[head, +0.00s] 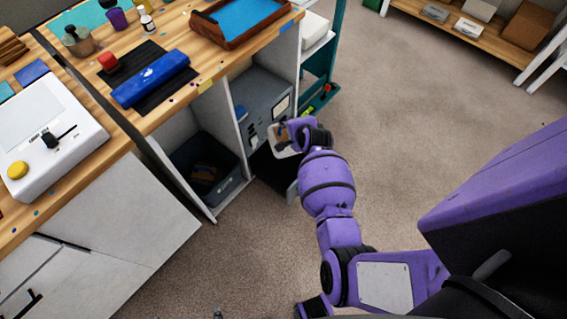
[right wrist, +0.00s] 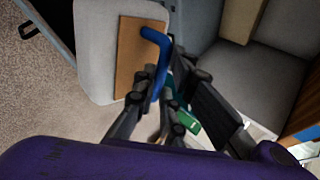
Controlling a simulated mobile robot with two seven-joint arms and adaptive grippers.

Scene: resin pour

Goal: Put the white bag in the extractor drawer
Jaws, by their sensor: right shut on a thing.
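The white bag (head: 277,148), a flat pale shape with rounded corners and a brown panel, is at my right gripper (head: 286,134) in front of the shelf unit. In the right wrist view the bag (right wrist: 97,55) shows its brown panel and a bent blue piece (right wrist: 155,38). The right gripper's fingers (right wrist: 157,90) are closed around the blue piece. The grey extractor (head: 262,95) stands in the compartment behind the gripper. A dark, low shape (head: 272,172) below it may be its drawer; the arm and bag partly hide it.
A dark grey bin (head: 210,175) stands in the compartment left of the extractor. The wooden bench (head: 205,60) above holds a blue roll (head: 150,78) and a brown tray (head: 240,20). A teal rack (head: 325,70) stands right of the unit. The carpet (head: 400,130) is clear.

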